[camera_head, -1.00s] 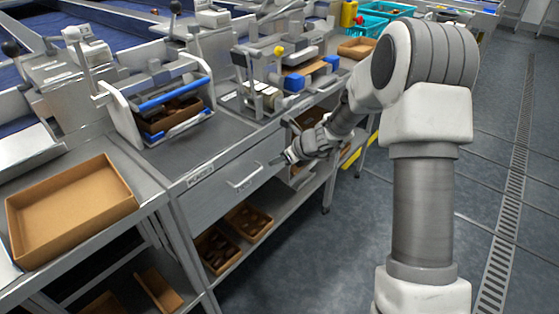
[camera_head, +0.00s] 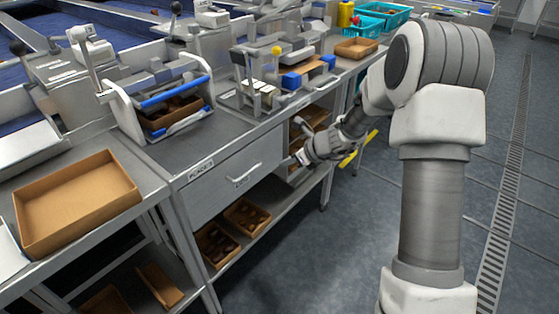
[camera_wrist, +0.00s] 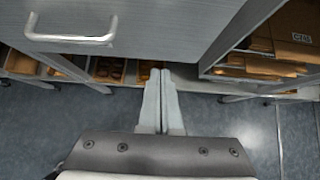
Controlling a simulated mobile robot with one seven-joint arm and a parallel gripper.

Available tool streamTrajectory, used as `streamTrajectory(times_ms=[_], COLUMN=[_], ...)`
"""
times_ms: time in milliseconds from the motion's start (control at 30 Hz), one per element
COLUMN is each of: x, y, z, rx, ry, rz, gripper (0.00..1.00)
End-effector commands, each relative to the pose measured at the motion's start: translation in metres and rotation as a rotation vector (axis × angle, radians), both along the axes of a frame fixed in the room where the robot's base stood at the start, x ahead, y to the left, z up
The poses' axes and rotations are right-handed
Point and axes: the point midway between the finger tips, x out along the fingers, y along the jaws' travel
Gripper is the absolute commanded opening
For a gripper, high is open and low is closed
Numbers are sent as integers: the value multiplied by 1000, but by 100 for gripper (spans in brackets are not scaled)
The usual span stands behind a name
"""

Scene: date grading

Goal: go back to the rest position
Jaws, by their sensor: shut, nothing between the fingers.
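My gripper (camera_head: 298,158) is in front of the workbench, at about drawer height, to the right of the drawer (camera_head: 240,178) and beside the open shelves. In the wrist view my gripper (camera_wrist: 160,72) shows its two fingers pressed together, with nothing between them. The drawer front with its handle (camera_wrist: 72,38) fills the upper left of that view. My arm reaches from the right side of the head view down toward the bench front.
A cardboard tray (camera_head: 75,208) lies on the left bench. Trays with dark dates (camera_head: 247,216) sit on the lower shelf. Flat cardboard (camera_wrist: 265,66) fills the side shelf. Blue crates (camera_head: 384,14) stand at the back. The floor (camera_head: 345,250) to the right is clear.

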Motion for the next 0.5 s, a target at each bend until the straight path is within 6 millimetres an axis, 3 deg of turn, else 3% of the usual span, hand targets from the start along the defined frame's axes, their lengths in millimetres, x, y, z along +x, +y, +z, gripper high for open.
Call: streamTrajectory(times_ms=[33, 200, 500], x=[-6, -25, -43], y=[-10, -29, -46], z=[19, 44, 65], rx=[-3, -3, -2], ry=[-5, -4, -2], rz=[-7, -6, -4], gripper=[0, 0, 0])
